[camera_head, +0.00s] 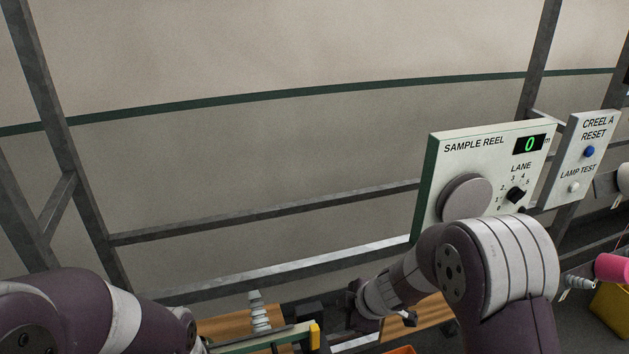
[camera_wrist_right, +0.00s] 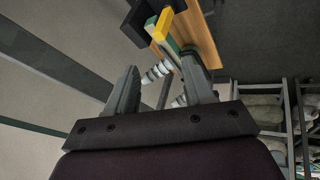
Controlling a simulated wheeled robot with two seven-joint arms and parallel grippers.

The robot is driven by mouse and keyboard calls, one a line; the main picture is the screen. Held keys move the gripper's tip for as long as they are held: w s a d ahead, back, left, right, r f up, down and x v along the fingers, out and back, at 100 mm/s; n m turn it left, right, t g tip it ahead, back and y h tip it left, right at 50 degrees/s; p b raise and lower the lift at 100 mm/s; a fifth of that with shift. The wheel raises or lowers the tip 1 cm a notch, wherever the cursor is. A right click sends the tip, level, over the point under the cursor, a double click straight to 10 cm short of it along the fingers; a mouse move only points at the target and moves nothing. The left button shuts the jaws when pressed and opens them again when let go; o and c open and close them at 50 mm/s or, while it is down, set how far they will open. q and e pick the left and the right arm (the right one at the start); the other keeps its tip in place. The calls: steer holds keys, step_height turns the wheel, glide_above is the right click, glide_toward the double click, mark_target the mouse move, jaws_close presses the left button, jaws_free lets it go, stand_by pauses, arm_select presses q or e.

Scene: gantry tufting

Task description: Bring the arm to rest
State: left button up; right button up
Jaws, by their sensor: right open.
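My right arm (camera_head: 500,262) is bent in the lower right of the head view, its wrist turned to the left. My right gripper (camera_head: 354,304) is a small dark shape at its end, in front of the rack's lower rail. In the right wrist view the two fingers of the right gripper (camera_wrist_right: 160,88) stand apart with nothing held between them. My left arm (camera_head: 90,312) shows at the lower left of the head view; its gripper is out of the picture.
A sample reel panel (camera_head: 480,170) with a round disc stands above my right arm, beside a creel reset box (camera_head: 584,150). A yellow-ended bar (camera_head: 315,335) and a grey ribbed cone (camera_head: 259,312) are at bottom centre. A pink cone (camera_head: 612,268) is at right.

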steer(key=s+d+f+m+g+h+b, duration=0.1)
steer(key=s+d+f+m+h+b, duration=0.15)
steer(key=s+d+m, duration=0.3)
steer(key=s+d+f+m+h+b, duration=0.1)
steer(key=s+d+m+h+b, duration=0.2)
steer(key=d+m, duration=0.35)
steer(key=s+f+m+g+y+b, duration=0.1)
steer(key=s+m+b, duration=0.3)
steer(key=s, duration=0.6)
steer(key=shift+s+f+m+g, duration=0.15)
steer(key=shift+f+m+g, duration=0.4)
steer(key=shift+f, duration=0.2)
steer(key=shift+s+a, duration=0.1)
